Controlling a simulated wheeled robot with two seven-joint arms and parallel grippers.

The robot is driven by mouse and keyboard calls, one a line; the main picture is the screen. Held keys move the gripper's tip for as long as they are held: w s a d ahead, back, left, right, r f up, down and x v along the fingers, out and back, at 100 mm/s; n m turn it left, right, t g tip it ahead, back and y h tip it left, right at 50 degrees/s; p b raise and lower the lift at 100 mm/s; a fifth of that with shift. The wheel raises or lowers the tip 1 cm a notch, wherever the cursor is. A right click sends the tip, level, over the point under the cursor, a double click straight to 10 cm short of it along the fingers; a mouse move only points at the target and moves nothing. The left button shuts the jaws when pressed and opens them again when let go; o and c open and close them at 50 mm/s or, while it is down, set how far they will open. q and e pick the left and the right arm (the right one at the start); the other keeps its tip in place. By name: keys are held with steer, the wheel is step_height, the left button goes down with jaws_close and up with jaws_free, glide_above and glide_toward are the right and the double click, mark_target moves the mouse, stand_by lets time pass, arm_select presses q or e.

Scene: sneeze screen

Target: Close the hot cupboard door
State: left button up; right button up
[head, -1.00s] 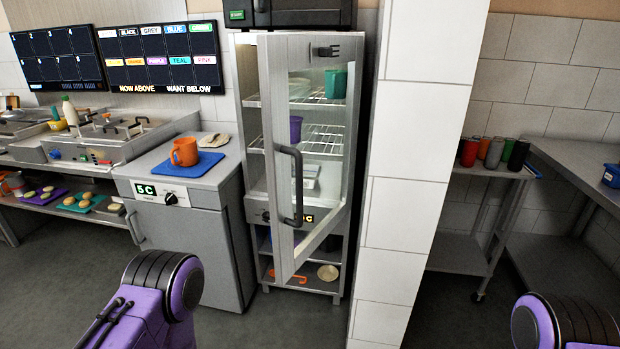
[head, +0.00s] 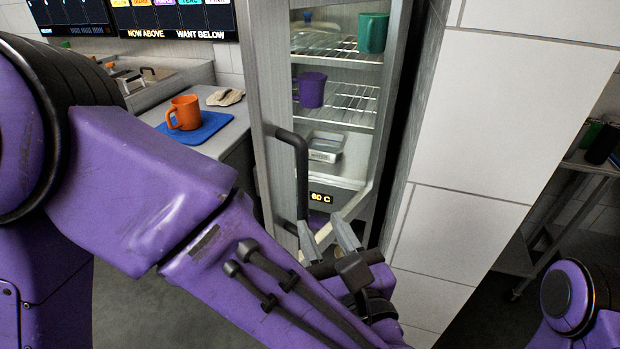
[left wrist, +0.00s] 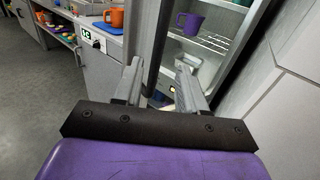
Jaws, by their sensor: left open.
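My left gripper (head: 323,232) is open at the handle's lower end. In the left wrist view its fingers (left wrist: 157,78) lie either side of the handle's line; whether they touch it, I cannot tell. Inside the cupboard are a teal cup (head: 372,34), a purple mug (head: 311,90) and a metal pan (head: 325,146). My right gripper is out of view.
A white tiled pillar (head: 490,140) stands close at the right of the cupboard. At the left, an orange mug (head: 185,112) sits on a blue mat (head: 210,128) on a counter. A side table (head: 590,165) stands beyond the pillar.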

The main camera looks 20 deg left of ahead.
mark_target(305, 195)
arm_select(q)
steer(key=p+x, duration=0.2)
steer(key=x, duration=0.7)
steer(key=shift+w+a, duration=0.25)
steer(key=shift+a, duration=0.05)
jaws_close()
